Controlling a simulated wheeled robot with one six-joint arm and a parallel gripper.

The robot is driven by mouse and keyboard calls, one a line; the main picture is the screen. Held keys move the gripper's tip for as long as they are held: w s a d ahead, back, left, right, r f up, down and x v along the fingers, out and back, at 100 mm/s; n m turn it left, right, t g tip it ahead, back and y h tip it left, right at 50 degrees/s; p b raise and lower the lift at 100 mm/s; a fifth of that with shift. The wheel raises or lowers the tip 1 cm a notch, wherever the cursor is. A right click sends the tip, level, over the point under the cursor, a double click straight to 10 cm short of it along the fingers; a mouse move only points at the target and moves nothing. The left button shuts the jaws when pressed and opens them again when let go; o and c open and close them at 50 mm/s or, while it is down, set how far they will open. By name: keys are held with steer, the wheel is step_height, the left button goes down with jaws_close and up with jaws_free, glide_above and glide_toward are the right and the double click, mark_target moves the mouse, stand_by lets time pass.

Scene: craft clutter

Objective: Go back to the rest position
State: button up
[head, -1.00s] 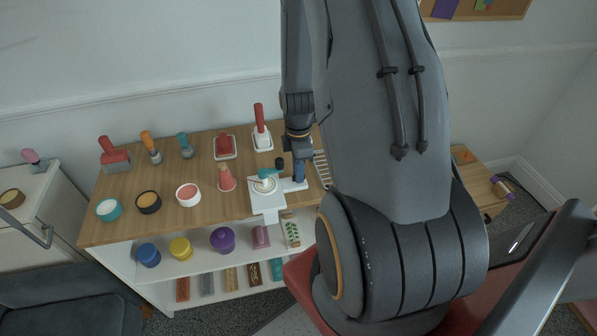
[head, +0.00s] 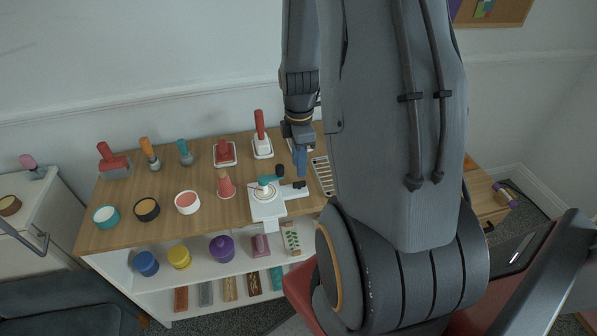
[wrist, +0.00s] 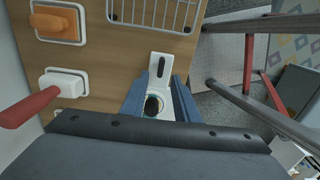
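My gripper (head: 301,172) hangs over the right part of the wooden table top (head: 120,222), beside a white device (head: 268,208) with a teal part and a black knob (head: 279,170). In the wrist view its two blue fingers (wrist: 159,80) stand apart with nothing seen gripped between them. The white device (wrist: 160,68) and its black knob (wrist: 152,105) show below and between the fingers. My large grey arm hides the table's right end in the head view.
A wire rack (wrist: 158,10) lies near the gripper. A red-handled tool (head: 262,145) on a white tray stands behind left. Several jars, including a teal one (head: 106,216), and stamps fill the left. A small wooden table (head: 485,195) stands right.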

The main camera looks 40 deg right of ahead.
steer(key=shift+r, duration=0.6)
steer(key=shift+a+r, duration=0.15)
steer(key=shift+a, duration=0.1)
steer(key=s+a+r+m, duration=0.3)
steer(key=a+r+m, duration=0.2)
steer(key=a, duration=0.4)
steer(key=s+a+r+m+t, duration=0.1)
steer(key=s+a+r+m, duration=0.1)
steer(key=a+r+m, duration=0.3)
steer(key=a+m, duration=0.3)
steer(key=a, duration=0.1)
steer(key=shift+s+r+m, duration=0.2)
steer(key=shift+s+m, duration=0.1)
steer(key=shift+s, duration=0.1)
